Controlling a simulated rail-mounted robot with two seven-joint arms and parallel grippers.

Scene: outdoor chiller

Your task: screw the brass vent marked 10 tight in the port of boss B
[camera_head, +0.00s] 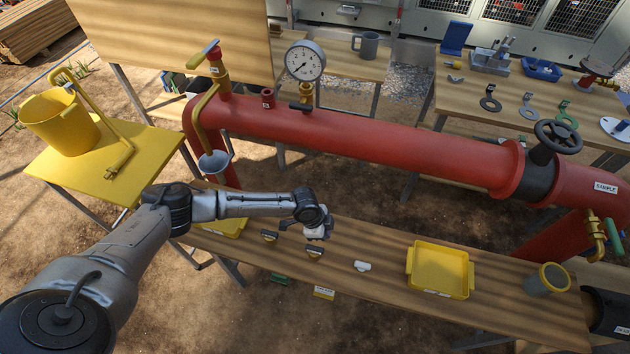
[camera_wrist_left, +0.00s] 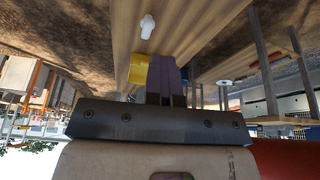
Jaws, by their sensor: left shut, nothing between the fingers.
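No brass vent with a readable 10 shows in either view. The red pipe (camera_head: 400,140) has a small red boss (camera_head: 268,98) between the tap and the gauge; I cannot read which boss is B. My left gripper (camera_head: 318,233) is above the front bench, near two small dark holders (camera_head: 269,236) and (camera_head: 314,251); whether they hold vents is too small to tell. In the left wrist view its purple fingers (camera_wrist_left: 165,62) are together with nothing between them. My right gripper is not in view.
A pressure gauge (camera_head: 305,62) and brass tap (camera_head: 212,62) rise from the pipe. On the front bench (camera_head: 390,240) are a white piece (camera_head: 362,266), a yellow tray (camera_head: 440,270) and a grey cup (camera_head: 548,278). A yellow bucket (camera_head: 60,122) stands at left. A grey funnel (camera_head: 214,163) hangs below the tap.

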